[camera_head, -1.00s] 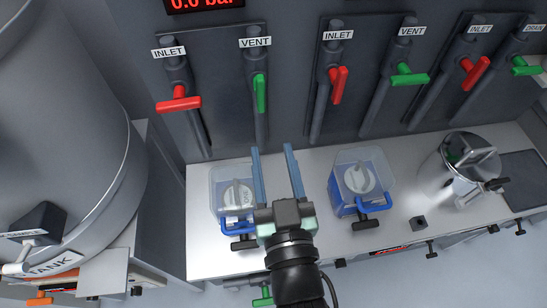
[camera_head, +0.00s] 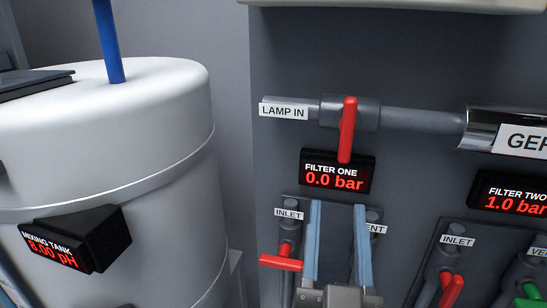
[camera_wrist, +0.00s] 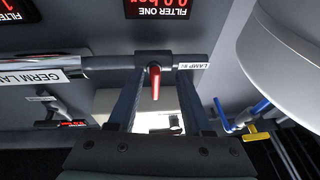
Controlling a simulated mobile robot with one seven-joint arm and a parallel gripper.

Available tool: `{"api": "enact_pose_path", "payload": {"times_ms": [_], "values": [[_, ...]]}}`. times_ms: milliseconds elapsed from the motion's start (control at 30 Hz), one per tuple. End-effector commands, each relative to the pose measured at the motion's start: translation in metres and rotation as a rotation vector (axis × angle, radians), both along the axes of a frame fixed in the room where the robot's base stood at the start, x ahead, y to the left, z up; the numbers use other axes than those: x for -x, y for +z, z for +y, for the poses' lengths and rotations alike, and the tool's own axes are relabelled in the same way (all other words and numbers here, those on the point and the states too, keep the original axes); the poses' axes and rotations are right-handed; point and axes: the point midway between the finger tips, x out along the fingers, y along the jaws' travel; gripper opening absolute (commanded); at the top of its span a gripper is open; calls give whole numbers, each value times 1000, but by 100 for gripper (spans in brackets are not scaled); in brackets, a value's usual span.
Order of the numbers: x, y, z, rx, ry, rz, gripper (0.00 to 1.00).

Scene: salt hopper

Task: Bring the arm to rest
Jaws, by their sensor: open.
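My gripper (camera_head: 338,245) shows at the bottom of the head view, its two blue-grey fingers apart and pointing up, with nothing between them. It stands in front of the filter one valve panel, below the FILTER ONE display (camera_head: 337,174), which reads 0.0 bar. In the wrist view my gripper (camera_wrist: 158,100) is also open and empty. The red lamp-in valve handle (camera_wrist: 155,82) shows between the fingers there, beyond them. In the head view this handle (camera_head: 347,130) hangs vertically across its pipe.
The white mixing tank (camera_head: 120,130) stands at left, its display (camera_head: 70,240) reading 8.00 pH. The red filter one inlet handle (camera_head: 281,263) lies crosswise just left of my fingers. The FILTER TWO display (camera_head: 512,195) reads 1.0 bar, above another red inlet handle (camera_head: 452,291).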

Motion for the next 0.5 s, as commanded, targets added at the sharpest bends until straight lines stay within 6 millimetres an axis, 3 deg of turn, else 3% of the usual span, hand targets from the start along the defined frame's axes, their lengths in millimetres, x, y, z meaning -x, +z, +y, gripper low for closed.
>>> {"api": "enact_pose_path", "payload": {"times_ms": [33,200,300,400,500], "values": [[-2,39,10,9,20,-67,50],[9,141,40,38,77,-242,50],[23,191,54,52,105,-332,50],[39,228,66,62,127,-401,50],[50,250,73,69,139,-445,50]]}}
